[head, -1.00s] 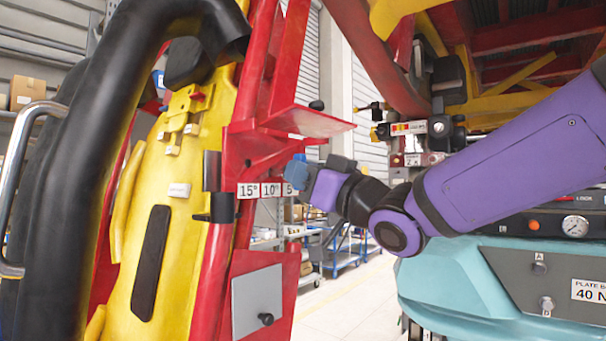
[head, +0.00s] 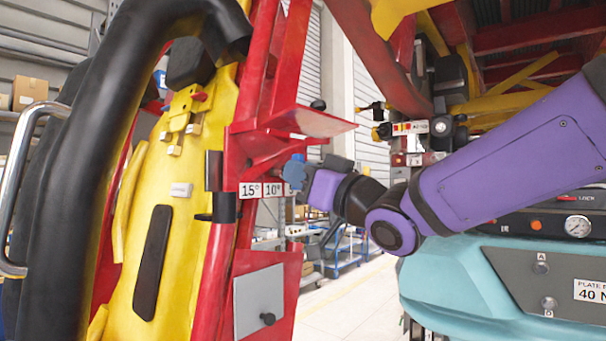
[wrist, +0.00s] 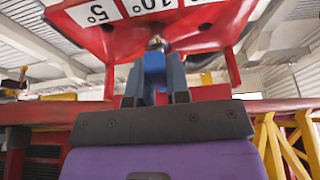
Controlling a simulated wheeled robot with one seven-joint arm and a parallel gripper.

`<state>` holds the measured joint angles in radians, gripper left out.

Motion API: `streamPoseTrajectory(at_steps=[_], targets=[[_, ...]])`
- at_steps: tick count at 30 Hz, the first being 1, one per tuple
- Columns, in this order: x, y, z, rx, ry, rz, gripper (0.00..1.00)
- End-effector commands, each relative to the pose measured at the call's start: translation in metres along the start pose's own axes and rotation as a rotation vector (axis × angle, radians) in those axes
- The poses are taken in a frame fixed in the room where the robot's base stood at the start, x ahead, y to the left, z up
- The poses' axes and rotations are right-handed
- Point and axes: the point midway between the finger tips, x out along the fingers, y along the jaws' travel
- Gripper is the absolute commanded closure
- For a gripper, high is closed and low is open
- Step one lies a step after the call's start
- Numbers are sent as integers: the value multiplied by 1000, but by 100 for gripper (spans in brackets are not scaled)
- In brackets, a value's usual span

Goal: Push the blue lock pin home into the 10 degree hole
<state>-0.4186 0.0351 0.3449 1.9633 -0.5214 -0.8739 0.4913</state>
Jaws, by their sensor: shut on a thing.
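The blue lock pin (wrist: 154,62) is between the fingers of my gripper (wrist: 155,85) in the wrist view, its metal tip pointing at the red plate. In the head view its blue head (head: 294,174) shows at the end of my gripper (head: 306,180). The red plate (wrist: 190,35) carries white angle labels. The 10° label (wrist: 152,5) is straight above the pin in the wrist view, and in the head view the 10° label (head: 273,189) is just left of my gripper. Whether the tip has entered the hole is unclear; the hole itself is hidden.
The 15° label (head: 250,190) is to the left on the red frame. A red shelf-like bracket (head: 308,122) juts out above my gripper. A yellow seat (head: 185,235) with a thick black restraint (head: 70,170) stands at left. A teal cabinet (head: 470,285) is below my arm.

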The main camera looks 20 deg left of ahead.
Motion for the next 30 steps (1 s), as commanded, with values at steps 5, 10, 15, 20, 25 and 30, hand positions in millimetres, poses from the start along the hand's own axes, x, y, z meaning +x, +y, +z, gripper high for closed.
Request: streamPoseTrajectory(at_steps=[5, 10, 15, 20, 25, 30], targets=[[3, 0, 1, 0, 1, 0, 100], [6, 0, 2, 0, 1, 0, 100], [8, 0, 3, 1, 1, 0, 100], [11, 0, 4, 1, 0, -1, 100], [14, 0, 5, 0, 1, -1, 100], [17, 0, 6, -1, 1, -1, 100]])
